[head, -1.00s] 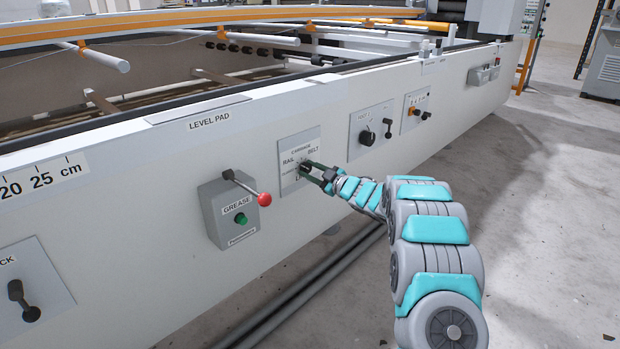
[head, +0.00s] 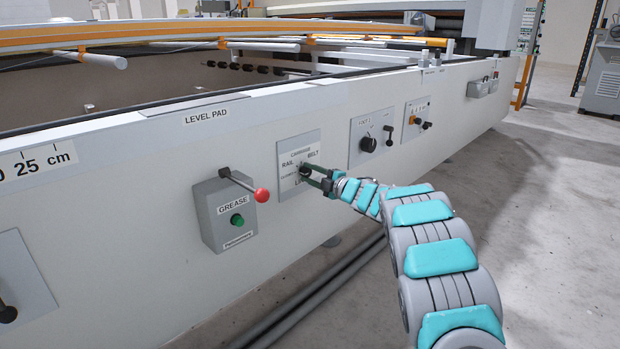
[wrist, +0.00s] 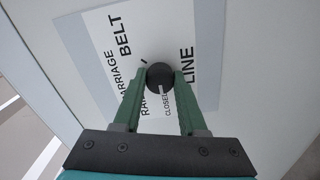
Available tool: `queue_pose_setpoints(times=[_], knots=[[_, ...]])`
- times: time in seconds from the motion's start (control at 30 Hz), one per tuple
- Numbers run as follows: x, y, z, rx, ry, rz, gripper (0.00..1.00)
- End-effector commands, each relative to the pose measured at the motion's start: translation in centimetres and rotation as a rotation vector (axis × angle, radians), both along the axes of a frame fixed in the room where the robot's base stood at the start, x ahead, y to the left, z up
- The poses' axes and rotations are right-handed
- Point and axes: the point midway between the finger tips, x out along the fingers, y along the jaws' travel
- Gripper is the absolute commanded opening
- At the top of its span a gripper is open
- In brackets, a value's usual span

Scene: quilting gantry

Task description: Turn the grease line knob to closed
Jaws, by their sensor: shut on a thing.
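The black round knob (wrist: 158,72) sits on a pale label plate (head: 287,143) on the machine's side. The plate reads CARRIAGE, RAIL, BELT, LINE and CLOSED; part of the lettering is hidden by my gripper in the head view. My gripper (head: 309,171) is shut on the knob, with one green finger on each side, as the wrist view (wrist: 161,78) shows. A white mark on the knob points down in the wrist view, toward the small CLOSED label (wrist: 167,104).
A grey GREASE box (head: 217,225) with a green button and a red-balled lever (head: 261,195) juts out left of the plate. Panels with a black knob (head: 367,145) and other controls are to the right. The floor (head: 540,220) at right is clear.

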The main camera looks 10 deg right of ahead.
Motion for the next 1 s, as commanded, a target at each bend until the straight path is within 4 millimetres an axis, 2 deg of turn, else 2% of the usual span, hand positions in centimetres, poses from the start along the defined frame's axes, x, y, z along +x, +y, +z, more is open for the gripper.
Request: queue_pose_setpoints(times=[0.53, 0.57, 0.8, 1.0], knots=[[-0.04, 0.21, -0.13, -0.022, -0.014, 0.004, 0.0], [-0.05, 0.21, -0.14, -0.023, -0.013, 0.004, 0.43], [-0.03, 0.12, -0.08, -0.021, -0.014, 0.002, 0.7], [-0.02, 0.08, -0.05, -0.021, -0.014, 0.001, 0.71]])
